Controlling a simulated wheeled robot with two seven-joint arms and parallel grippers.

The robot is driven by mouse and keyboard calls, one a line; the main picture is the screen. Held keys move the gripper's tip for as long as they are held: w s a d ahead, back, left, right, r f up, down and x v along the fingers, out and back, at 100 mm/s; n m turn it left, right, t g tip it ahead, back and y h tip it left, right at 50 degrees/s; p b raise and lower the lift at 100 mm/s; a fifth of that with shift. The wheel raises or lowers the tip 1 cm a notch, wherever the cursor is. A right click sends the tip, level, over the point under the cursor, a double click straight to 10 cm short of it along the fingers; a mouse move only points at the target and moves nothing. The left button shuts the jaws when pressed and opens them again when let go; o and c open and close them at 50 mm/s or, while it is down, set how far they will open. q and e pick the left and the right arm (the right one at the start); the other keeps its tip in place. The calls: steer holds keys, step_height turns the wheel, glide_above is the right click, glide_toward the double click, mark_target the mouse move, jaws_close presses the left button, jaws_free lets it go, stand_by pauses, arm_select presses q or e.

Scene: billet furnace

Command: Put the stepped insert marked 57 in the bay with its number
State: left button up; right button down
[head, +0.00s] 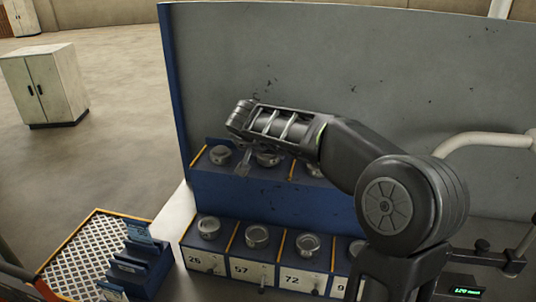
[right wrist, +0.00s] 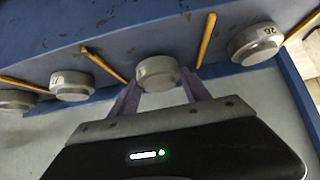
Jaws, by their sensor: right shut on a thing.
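My right gripper (head: 243,164) reaches in from the right over the upper blue shelf. Its fingers are shut on a round grey stepped insert (right wrist: 158,72); no number is readable on it. I cannot tell whether it rests on the shelf or hangs just clear. In the right wrist view, an insert marked 26 (right wrist: 255,43) is to its right and another with an unclear mark (right wrist: 72,83) to its left, with yellow dividers between. My left gripper is not visible.
Lower bays labelled 26 (head: 203,260) and 72 (head: 300,279) flank bay 57, each with an insert. A blue slotted rack (head: 145,270) stands by a white mesh tray (head: 88,250) at lower left. A tall grey panel (head: 350,60) rises behind the shelves.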

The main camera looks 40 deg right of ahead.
steer(key=shift+f, duration=0.35)
steer(key=c, duration=0.5)
jaws_free()
steer(key=shift+f, duration=0.2)
steer(key=shift+r, duration=0.2)
steer(key=v, duration=1.2)
steer(key=shift+b, duration=0.35)
